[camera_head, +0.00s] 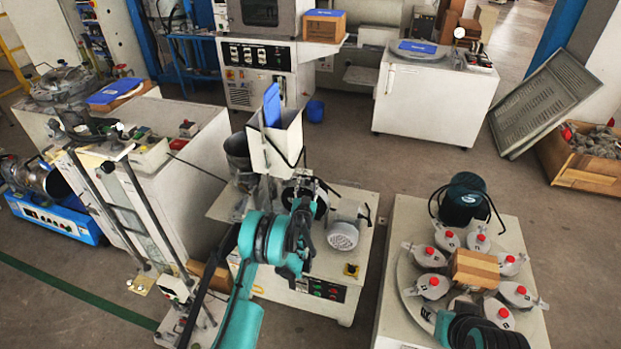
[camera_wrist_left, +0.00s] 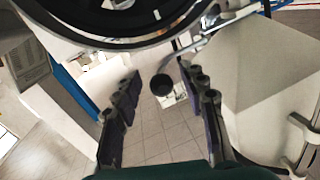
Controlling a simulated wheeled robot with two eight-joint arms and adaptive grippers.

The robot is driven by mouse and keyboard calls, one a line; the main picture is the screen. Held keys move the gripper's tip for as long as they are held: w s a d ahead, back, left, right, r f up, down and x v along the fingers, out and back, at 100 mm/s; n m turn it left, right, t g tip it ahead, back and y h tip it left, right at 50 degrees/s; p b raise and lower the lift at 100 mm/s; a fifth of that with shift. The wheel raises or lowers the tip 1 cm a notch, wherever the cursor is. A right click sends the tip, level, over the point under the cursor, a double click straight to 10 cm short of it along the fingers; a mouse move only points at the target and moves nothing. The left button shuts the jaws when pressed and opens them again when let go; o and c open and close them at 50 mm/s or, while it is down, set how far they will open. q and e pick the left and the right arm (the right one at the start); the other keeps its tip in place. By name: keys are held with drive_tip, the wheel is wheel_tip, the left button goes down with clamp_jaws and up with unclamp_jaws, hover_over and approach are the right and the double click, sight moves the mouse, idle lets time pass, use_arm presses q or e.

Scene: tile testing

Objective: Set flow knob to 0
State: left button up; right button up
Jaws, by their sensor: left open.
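My left arm reaches up from the lower middle of the head view to a cream machine (camera_head: 345,292) with a white hopper (camera_head: 274,143). The left gripper (camera_head: 300,212) is at a dark wheel (camera_head: 316,186) on this machine, partly hidden by my wrist. In the left wrist view the gripper (camera_wrist_left: 164,100) is open, its two dark fingers apart. A small round black knob (camera_wrist_left: 161,84) on a thin rod shows between the fingers, with no visible contact. The large dark wheel (camera_wrist_left: 150,35) fills the top. I cannot tell whether the small knob is the flow knob.
A blue scoop-like piece (camera_head: 271,104) sticks up from the hopper. A motor (camera_head: 344,232) is right of the wheel. A round table (camera_head: 412,268) with several red-capped pots stands at right, my right arm over its front. A tall frame (camera_head: 150,215) stands left.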

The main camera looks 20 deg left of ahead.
use_arm(q)
drive_tip(key=shift+w+a, duration=0.1)
drive_tip(key=shift+w, duration=0.2)
drive_tip(key=shift+s+r, duration=0.1)
drive_tip(key=shift+r, duration=0.05)
drive_tip(key=shift+c, duration=1.2)
clamp_jaws()
drive_tip(key=a, duration=0.4)
drive_tip(key=shift+o, duration=1.2)
unclamp_jaws()
drive_tip(key=shift+a, duration=0.1)
drive_tip(key=shift+d, duration=0.2)
